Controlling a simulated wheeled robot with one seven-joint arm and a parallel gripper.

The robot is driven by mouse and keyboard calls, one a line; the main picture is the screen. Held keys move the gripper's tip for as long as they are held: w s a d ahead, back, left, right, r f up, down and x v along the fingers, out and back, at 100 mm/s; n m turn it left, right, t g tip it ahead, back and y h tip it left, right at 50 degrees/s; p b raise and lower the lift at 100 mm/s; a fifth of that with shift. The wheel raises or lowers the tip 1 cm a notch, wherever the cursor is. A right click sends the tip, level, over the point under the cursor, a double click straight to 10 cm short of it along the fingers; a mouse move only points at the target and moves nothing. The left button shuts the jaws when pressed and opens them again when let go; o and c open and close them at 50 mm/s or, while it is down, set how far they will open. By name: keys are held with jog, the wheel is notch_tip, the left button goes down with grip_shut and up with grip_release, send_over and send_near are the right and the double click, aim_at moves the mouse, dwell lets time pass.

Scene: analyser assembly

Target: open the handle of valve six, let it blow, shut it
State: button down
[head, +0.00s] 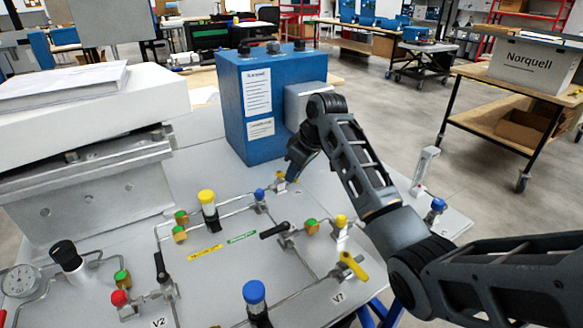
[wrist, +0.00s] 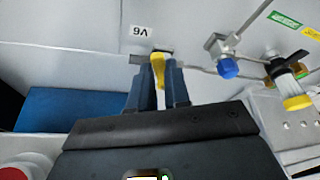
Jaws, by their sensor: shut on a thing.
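The yellow handle of valve six (wrist: 158,66) stands between my fingers in the wrist view. The V6 label (wrist: 144,30) lies upside down just beyond it. My gripper (wrist: 158,92) is shut on the handle, with one dark finger on each side. In the head view my gripper (head: 294,168) reaches down on the panel in front of the blue box. It hides most of the valve there, and I cannot tell the handle's exact angle.
The blue analyser box (head: 245,120) stands close behind my gripper. The panel (head: 215,285) carries steel tubing, a yellow-capped knob (head: 207,198), a blue knob (head: 259,194), a black lever (head: 274,230) and another yellow handle (head: 353,266) at V7. A blue-capped fitting (wrist: 228,68) sits right of the handle.

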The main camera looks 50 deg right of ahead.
jog(key=n, duration=0.1)
jog(key=d+n+y, duration=0.1)
jog(key=shift+w+d+n, duration=0.15)
jog(key=shift+w+n, duration=0.1)
jog(key=shift+n, duration=0.15)
jog(key=n, duration=0.1)
jog(key=w+d+n+g+y, duration=0.1)
jog(key=n, duration=0.1)
jog(key=shift+d+n, duration=0.2)
jog(key=shift+n, duration=0.1)
jog(key=n+b, duration=0.1)
jog(key=w+d+n+g+y+b, duration=0.1)
jog(key=n, duration=0.1)
jog(key=shift+f+b, duration=0.1)
jog(key=shift+b, duration=0.3)
jog(key=shift+w+d+n+g+y+b, duration=0.15)
jog(key=shift+w+n+g+b, duration=0.2)
jog(key=shift+n+b, duration=0.4)
jog(key=shift+w+n+g+y+b, duration=0.15)
jog(key=shift+w+n+g+b, duration=0.25)
jog(key=shift+n, duration=0.55)
jog(key=shift+s, duration=0.1)
jog(key=c, duration=1.1)
grip_release()
jog(key=shift+v, duration=4)
jog(key=shift+s, duration=0.1)
